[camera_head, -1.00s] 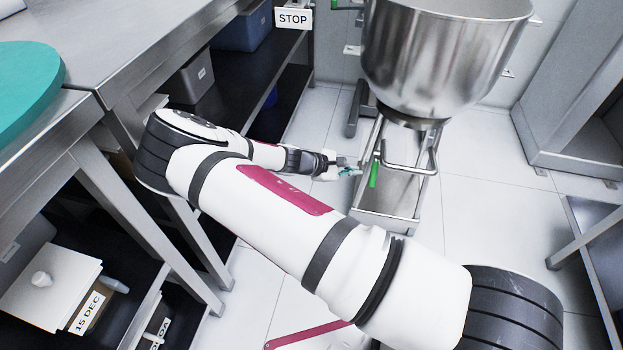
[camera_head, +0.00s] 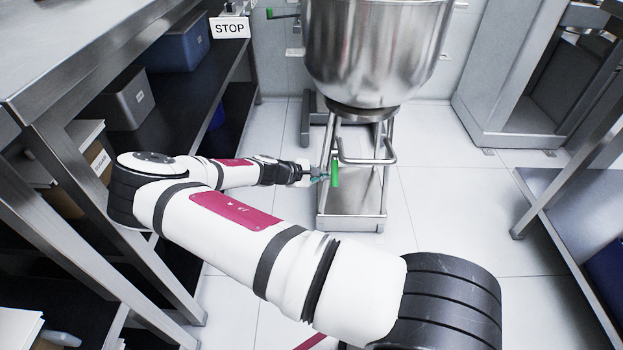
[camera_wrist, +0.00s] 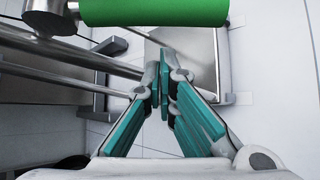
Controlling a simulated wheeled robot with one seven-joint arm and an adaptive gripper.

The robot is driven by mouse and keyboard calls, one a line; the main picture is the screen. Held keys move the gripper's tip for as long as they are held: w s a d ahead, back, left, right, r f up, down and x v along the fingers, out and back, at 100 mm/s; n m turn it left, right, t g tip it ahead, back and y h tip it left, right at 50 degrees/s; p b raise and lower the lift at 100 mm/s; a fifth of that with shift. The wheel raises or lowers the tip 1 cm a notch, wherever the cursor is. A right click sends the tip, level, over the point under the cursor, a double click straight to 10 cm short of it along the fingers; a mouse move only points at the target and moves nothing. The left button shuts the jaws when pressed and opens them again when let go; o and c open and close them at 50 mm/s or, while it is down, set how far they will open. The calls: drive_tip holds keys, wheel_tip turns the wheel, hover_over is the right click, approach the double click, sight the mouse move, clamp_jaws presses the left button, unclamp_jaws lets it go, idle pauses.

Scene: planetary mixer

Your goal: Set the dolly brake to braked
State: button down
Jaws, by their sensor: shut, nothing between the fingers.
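The dolly (camera_head: 350,221) stands on the floor under the large steel bowl (camera_head: 375,55). A green-gripped lever (camera_head: 335,172), which looks like the brake handle, hangs on the left of the dolly frame. In the wrist view the green grip (camera_wrist: 155,11) lies across the top, on a metal rod (camera_wrist: 45,18). My gripper (camera_head: 322,175) is just left of the green grip in the head view. In the wrist view my gripper (camera_wrist: 163,85) has its teal fingertips together with nothing between them, below the grip in the picture. I cannot tell whether they touch it.
A steel bench with shelves (camera_head: 115,45) runs along the left, holding a blue bin (camera_head: 178,42) and a grey bin (camera_head: 127,100). A STOP sign (camera_head: 229,27) hangs at its far end. A steel table (camera_head: 560,185) stands on the right. White floor (camera_head: 450,210) is clear right of the dolly.

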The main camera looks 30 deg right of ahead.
drive_tip(key=shift+s+a+r+b, duration=0.15)
drive_tip(key=shift+s+r, duration=0.3)
drive_tip(key=shift+r, duration=0.15)
drive_tip(key=shift+s+a+r+b, duration=0.15)
drive_tip(key=shift+s+r, duration=0.3)
drive_tip(key=shift+r, duration=0.1)
drive_tip(key=g+y+p, duration=0.1)
drive_tip(key=p, duration=0.1)
drive_tip(key=s+r+n+g+p, duration=0.1)
drive_tip(key=p, duration=0.1)
drive_tip(key=a+r+y+p, duration=0.1)
drive_tip(key=p, duration=0.2)
drive_tip(key=shift+s+n+g+y, duration=0.25)
drive_tip(key=shift+n+g+y, duration=0.05)
drive_tip(key=shift+n+g, duration=0.1)
wheel_tip(320, 180, down, 4)
drive_tip(key=w+b, duration=0.2)
drive_tip(key=b, duration=0.1)
drive_tip(key=p+v, duration=0.3)
drive_tip(key=v, duration=0.7)
drive_tip(key=shift+s+r+p, duration=0.15)
drive_tip(key=shift+s+p, duration=0.15)
drive_tip(key=shift+p, duration=0.1)
